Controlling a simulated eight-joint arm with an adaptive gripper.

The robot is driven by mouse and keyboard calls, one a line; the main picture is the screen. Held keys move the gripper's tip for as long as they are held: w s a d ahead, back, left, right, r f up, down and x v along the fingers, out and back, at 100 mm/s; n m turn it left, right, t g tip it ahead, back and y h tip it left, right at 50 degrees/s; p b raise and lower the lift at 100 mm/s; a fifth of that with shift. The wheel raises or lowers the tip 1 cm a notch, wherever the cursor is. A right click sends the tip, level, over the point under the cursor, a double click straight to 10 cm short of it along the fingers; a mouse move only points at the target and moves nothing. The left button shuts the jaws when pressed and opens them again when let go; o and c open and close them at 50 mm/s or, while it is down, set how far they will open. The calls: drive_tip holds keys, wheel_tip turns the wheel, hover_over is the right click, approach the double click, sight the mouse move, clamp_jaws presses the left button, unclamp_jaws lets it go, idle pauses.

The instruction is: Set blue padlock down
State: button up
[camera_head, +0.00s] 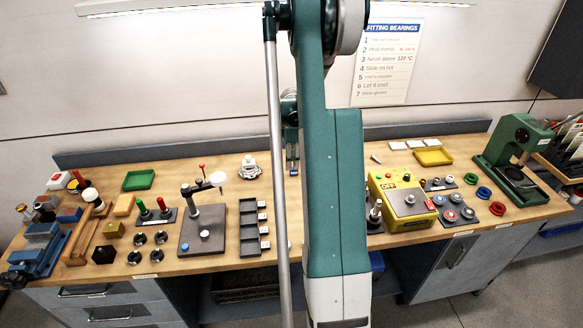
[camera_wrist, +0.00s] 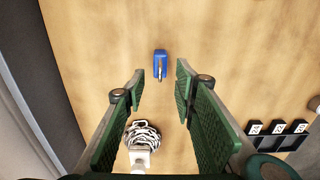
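The blue padlock (camera_wrist: 160,68) shows in the wrist view just beyond my fingertips, with a thin metallic part over its middle. It appears to lie on the wooden bench, with bare wood around it. My gripper (camera_wrist: 160,84) is open, with its two green pads apart and bare bench showing between them. No finger visibly touches the padlock. In the head view a small blue shape, likely the padlock (camera_head: 292,154), shows at the back of the bench beside my arm. My arm hides much of the gripper there.
A white coiled item (camera_wrist: 142,137) sits between and below the fingers in the wrist view. A dark compartment tray (camera_wrist: 277,136) with white labels is at right. In the head view, a yellow control box (camera_head: 402,202) stands right of my arm, and a green tray (camera_head: 138,180) lies at left.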

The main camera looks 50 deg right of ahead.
drive_tip(key=shift+r, duration=3.6)
drive_tip(key=w+a+r+m+t, duration=0.1)
drive_tip(key=a+r, duration=0.5)
drive_tip(key=a, duration=0.5)
drive_tip(key=a+r+m+t+h, duration=0.15)
drive_tip(key=a+r, duration=0.35)
drive_tip(key=a, duration=0.5)
drive_tip(key=w+a+r+m, duration=0.1)
drive_tip(key=a+r, duration=0.5)
drive_tip(key=a, duration=0.5)
drive_tip(key=s+a+m+t, duration=0.1)
drive_tip(key=s+a, duration=0.4)
drive_tip(key=a, duration=0.5)
drive_tip(key=s+a+m+t+y, duration=0.1)
drive_tip(key=s+a+m+t, duration=0.1)
drive_tip(key=s+a, duration=0.4)
drive_tip(key=s+a+r+m+t, duration=0.1)
drive_tip(key=s+a, duration=0.5)
drive_tip(key=a, duration=0.7)
drive_tip(key=shift+s+a+m+t, duration=0.15)
drive_tip(key=shift+a+m+t, duration=0.25)
drive_tip(key=shift+m, duration=0.35)
